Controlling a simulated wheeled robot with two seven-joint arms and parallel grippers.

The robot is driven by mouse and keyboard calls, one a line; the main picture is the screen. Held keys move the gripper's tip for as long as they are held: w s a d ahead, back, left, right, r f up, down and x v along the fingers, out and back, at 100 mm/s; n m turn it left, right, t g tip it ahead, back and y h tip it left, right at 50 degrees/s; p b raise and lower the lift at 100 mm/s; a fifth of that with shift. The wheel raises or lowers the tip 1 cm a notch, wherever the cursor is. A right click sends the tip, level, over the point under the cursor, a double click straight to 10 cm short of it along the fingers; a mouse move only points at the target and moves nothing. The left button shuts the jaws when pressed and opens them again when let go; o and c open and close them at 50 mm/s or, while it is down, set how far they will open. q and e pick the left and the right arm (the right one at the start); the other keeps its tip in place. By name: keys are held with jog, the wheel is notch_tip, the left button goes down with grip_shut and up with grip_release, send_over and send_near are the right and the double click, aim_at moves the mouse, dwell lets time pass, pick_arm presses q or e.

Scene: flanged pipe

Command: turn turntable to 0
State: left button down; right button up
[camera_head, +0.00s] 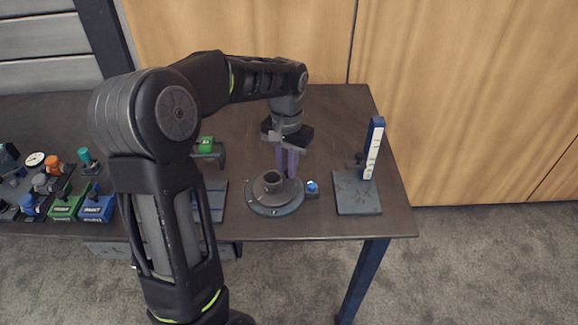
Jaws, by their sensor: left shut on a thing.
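The turntable (275,207) is a round grey disc with a flange and a short upright pipe stub (271,181) at its middle, near the table's front edge. A small blue knob (312,187) sits at its right side. My left gripper (287,172) reaches down from above and behind the disc. Its purple-grey fingers are shut on the back part of the flanged piece, right beside the stub. Any scale marks on the turntable are too small to read. My right gripper is not in view.
A blue upright gauge with a white scale (371,153) stands on a grey base (357,194) to the right. A green-topped fixture (206,145) is partly behind my left arm. Several coloured parts, including a blue block (96,208), crowd the table's left side. The table's back right is clear.

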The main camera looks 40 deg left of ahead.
pick_arm(q)
jog(key=shift+a+n, duration=0.45)
jog(key=shift+n, duration=0.6)
jog(key=shift+a+n, duration=0.4)
jog(key=shift+n, duration=0.65)
jog(key=shift+s+a+n, duration=0.2)
jog(key=shift+a+n, duration=0.2)
jog(key=shift+n, duration=0.75)
jog(key=shift+s+a+n, duration=0.2)
jog(key=shift+a+n, duration=0.2)
jog(key=shift+n, duration=0.75)
jog(key=c, duration=1.4)
grip_release()
jog(key=shift+o, duration=0.2)
notch_tip(320, 180, up, 8)
